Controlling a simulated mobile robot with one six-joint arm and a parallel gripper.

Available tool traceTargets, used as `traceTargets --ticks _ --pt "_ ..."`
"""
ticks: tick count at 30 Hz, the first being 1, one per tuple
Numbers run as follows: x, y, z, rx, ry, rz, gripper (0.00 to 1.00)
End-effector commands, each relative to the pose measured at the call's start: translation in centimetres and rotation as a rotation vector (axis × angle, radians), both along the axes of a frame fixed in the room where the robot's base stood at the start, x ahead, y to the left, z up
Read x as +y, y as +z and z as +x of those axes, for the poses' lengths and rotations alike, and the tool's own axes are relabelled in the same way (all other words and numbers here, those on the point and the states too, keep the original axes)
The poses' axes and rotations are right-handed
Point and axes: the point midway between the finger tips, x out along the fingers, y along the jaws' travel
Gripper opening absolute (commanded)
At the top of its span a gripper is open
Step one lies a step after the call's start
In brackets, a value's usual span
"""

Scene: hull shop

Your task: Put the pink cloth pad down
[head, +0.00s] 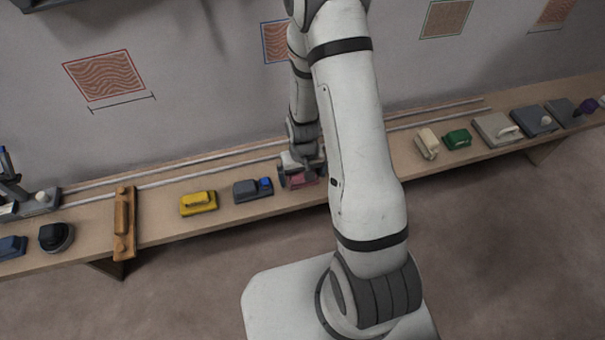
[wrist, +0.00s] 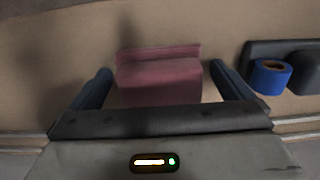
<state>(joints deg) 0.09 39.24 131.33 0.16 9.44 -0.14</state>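The pink cloth pad (wrist: 160,80) is a block with a thin raised strip along its far edge. It appears to rest on the bench (head: 160,210), with a shadow beside it in the wrist view. My gripper (wrist: 161,75) is open, one dark finger on each side of the pad. A narrow gap shows between each finger and the pad, so the fingers do not grip it. In the head view the pad (head: 304,183) shows only partly beneath my gripper (head: 300,176).
A dark grey block with a blue roll (head: 265,186) stands close left of the pad, and a yellow tool (head: 198,203) farther left. To the right, beyond my arm, are a cream tool (head: 427,145) and a green one (head: 457,139). Rails (head: 210,174) run along the bench's back.

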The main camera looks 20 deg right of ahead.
Motion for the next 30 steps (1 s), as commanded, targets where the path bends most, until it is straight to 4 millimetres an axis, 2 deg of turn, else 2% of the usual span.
traceTargets --ticks 5,10,24,30 --pt "0.0 0.1 0.0 0.000 0.001 0.000 1.00" --pt "0.0 1.1 0.1 -0.003 0.001 0.000 1.00" --pt "0.0 10.0 0.1 -0.005 0.002 0.000 1.00" --pt "0.0 12.0 0.0 -0.001 0.002 0.000 1.00"
